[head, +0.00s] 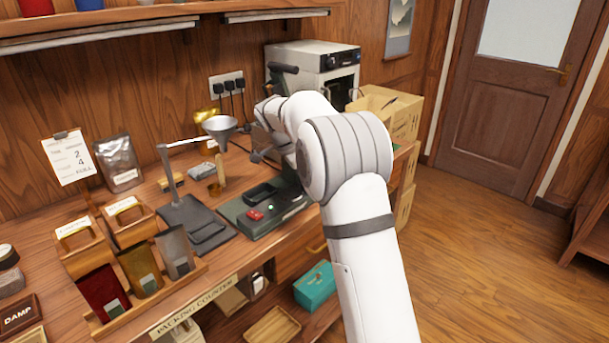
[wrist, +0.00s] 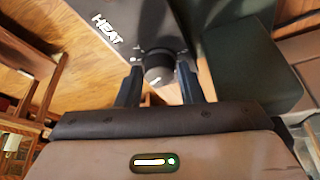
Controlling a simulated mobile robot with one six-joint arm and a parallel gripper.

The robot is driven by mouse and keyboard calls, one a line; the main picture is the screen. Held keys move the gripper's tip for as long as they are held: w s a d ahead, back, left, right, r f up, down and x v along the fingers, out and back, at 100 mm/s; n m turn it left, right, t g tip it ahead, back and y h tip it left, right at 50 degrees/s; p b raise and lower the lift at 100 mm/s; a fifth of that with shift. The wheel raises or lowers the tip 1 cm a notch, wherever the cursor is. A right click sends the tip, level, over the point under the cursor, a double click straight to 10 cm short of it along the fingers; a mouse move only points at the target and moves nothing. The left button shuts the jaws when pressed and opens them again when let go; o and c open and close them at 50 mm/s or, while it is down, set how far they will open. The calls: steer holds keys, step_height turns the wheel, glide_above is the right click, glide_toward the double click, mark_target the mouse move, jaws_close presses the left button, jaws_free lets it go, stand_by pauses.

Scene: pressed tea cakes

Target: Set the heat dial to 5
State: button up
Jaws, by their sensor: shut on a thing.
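The heat dial (wrist: 157,72) is a small dark round knob on a dark panel (wrist: 150,22) marked HEAT in white, seen in the wrist view. Small pale marks sit around the dial, too blurred to read, so I cannot tell its setting. My gripper (wrist: 158,66) has one finger on each side of the dial and is shut on it. In the head view, a dark green machine (head: 252,217) with a red switch and a small green light sits on the counter. My arm hides the gripper and the dial there.
A stand with a metal funnel (head: 219,126) is left of the green machine. A pouch rack (head: 165,299) is at the front left. A grey oven-like appliance (head: 311,56) and cardboard boxes (head: 398,101) are behind my arm.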

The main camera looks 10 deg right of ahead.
steer(key=shift+f+m, duration=0.1)
steer(key=shift+m, duration=0.3)
steer(key=o, duration=1)
steer(key=shift+a+r, duration=0.15)
steer(key=shift+r, duration=0.2)
steer(key=a, duration=0.4)
steer(key=s+a, duration=0.1)
steer(key=a, duration=0.3)
steer(key=s+a, duration=0.1)
steer(key=a, duration=0.3)
steer(key=shift+s+r, duration=0.2)
steer(key=shift+s, duration=0.05)
